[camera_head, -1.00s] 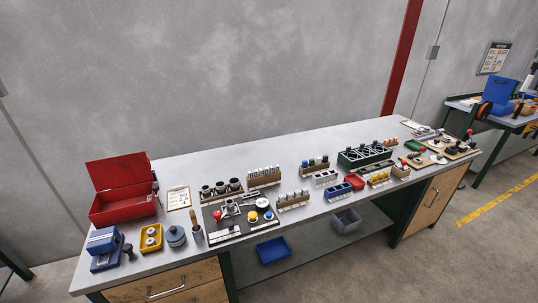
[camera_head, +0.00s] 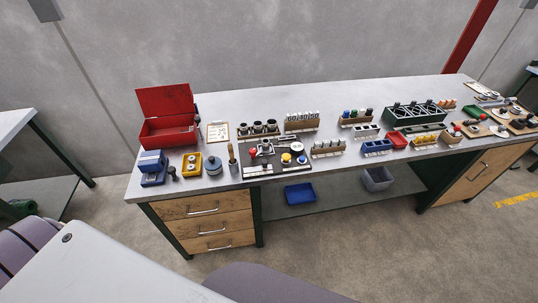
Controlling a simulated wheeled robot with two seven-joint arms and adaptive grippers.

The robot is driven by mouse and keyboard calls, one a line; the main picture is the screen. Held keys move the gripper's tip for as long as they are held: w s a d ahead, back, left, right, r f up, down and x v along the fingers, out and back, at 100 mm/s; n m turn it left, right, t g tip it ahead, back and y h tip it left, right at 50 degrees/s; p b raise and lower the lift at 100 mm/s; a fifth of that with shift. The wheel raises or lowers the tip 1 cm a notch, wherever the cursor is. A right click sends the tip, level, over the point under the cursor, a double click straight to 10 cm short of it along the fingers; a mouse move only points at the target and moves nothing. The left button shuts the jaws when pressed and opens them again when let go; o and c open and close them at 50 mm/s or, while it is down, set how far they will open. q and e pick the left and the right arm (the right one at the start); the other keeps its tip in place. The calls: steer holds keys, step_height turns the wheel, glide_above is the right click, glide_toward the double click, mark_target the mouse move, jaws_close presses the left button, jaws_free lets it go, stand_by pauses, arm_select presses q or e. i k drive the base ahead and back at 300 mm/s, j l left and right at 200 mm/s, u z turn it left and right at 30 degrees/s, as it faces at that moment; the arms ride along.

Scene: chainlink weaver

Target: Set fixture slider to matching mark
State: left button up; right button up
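A dark fixture plate (camera_head: 259,171) lies on the workbench, left of its middle. It carries metal parts, a red knob (camera_head: 253,153), a yellow-topped button (camera_head: 286,158) and a dark round dial (camera_head: 296,150). The slider and its marks are too small to make out. A clipboard with a paper sheet (camera_head: 218,131) lies behind the plate to the left; its writing cannot be read. Neither of my grippers is in view.
An open red toolbox (camera_head: 168,136) stands at the bench's left end, near a blue device (camera_head: 152,167) and a yellow tray (camera_head: 191,163). Racks, a green tray (camera_head: 412,118) and small bins fill the right. The bench top's (camera_head: 340,92) back strip is clear.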

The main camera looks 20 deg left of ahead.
mark_target(265, 163)
steer(key=j, duration=1.45)
steer(key=k+u, duration=0.05)
steer(key=k, duration=0.05)
